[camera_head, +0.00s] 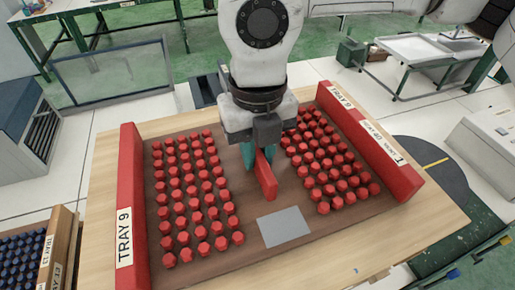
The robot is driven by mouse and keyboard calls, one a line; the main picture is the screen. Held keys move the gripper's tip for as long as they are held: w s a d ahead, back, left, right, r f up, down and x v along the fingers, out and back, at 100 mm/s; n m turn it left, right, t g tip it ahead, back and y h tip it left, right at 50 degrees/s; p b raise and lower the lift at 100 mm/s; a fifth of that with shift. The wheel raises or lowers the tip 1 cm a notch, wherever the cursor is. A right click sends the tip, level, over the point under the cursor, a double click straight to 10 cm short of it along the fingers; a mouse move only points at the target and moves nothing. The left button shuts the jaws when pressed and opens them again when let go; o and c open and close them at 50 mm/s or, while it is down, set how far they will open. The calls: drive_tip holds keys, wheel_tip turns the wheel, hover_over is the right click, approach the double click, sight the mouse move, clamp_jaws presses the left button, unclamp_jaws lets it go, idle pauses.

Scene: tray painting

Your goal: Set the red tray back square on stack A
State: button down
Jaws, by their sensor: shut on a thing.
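The red tray (130,197), labelled TRAY 9, has red end walls at left and right and a brown base filled with several rows of small red knobs. A red upright handle (266,181) stands in its middle. My gripper (259,157) is over the tray's centre, with its teal fingers shut on the handle; the fingers partly hide it. The tray lies over a light wooden surface (102,175). It looks slightly turned against that surface's edges. I cannot tell whether it touches it. No stack A label is readable.
A tray labelled TRAY 23 (48,248) with dark blue knobs stands at the lower left. A grey cabinet (30,110) and a framed panel (115,78) are at the upper left. A white-topped cart (415,50) stands at the back right. Pale floor shows between them.

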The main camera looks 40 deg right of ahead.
sight(258, 151)
drive_tip(key=c, duration=1)
unclamp_jaws()
drive_tip(key=shift+r, duration=0.1)
wheel_tip(258, 151, up, 12)
drive_tip(key=b, duration=0.1)
